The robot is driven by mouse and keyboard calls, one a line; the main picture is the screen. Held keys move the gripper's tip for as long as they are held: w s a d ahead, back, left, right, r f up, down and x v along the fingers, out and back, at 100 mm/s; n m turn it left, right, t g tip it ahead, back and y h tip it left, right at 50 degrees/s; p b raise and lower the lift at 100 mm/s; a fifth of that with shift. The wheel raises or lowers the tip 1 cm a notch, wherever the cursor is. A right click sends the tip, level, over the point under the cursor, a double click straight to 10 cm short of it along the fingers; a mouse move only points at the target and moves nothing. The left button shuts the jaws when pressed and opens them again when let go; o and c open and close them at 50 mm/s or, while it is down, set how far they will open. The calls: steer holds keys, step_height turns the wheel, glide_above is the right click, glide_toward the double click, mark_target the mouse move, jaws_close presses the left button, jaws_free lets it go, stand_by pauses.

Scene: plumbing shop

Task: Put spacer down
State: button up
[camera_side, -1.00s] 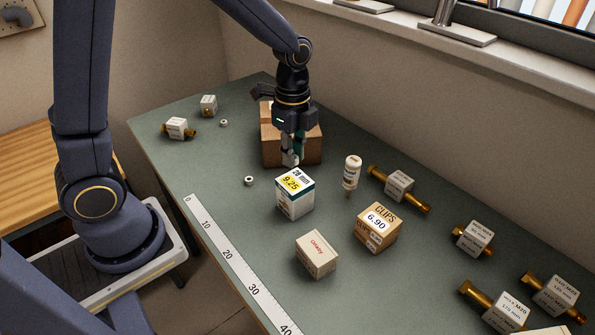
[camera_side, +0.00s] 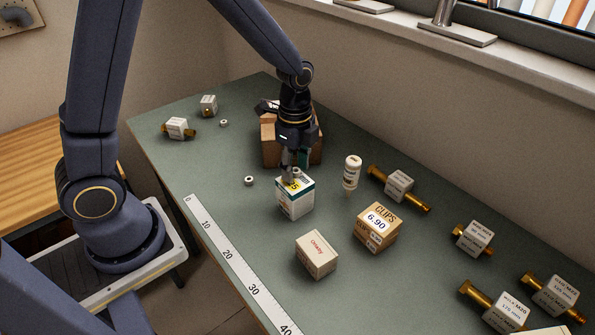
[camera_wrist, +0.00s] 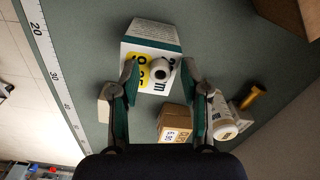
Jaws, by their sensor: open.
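A small pale ring-shaped spacer (camera_wrist: 160,70) stands at the top of a white and green box (camera_wrist: 160,36) with a yellow 9.25 label; the side view also shows the box (camera_side: 296,201) upright on the bench. My gripper (camera_wrist: 160,76) is open, one finger on each side of the spacer with gaps between. In the side view my gripper (camera_side: 291,172) is low over the box top and partly hides the spacer. The spacer appears to rest on the box, over its label; the exact contact is hard to see.
A brown cardboard box (camera_side: 271,150) stands behind my gripper. A white bottle (camera_side: 352,172), a CLIPS carton (camera_side: 377,227) and a small cream box (camera_side: 316,255) stand close by. Another small ring (camera_side: 249,181) lies left of the labelled box. Tagged brass fittings lie to the right.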

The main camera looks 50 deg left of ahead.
mark_target(296, 169)
step_height(296, 169, up, 12)
steer(key=s+a+r+n+t, duration=0.1)
steer(key=s+r+n+t, duration=0.1)
steer(key=s+n, duration=0.5)
steer(key=s+a+r+n+t, duration=0.1)
steer(key=s+r+n+t, duration=0.2)
steer(key=s+n, duration=0.5)
steer(key=shift+a+r+t, duration=0.3)
steer(key=shift+a+r, duration=0.05)
steer(key=shift+r, duration=0.5)
steer(key=shift+s, duration=0.1)
steer(key=shift+o, duration=0.5)
steer(key=shift+n, duration=0.3)
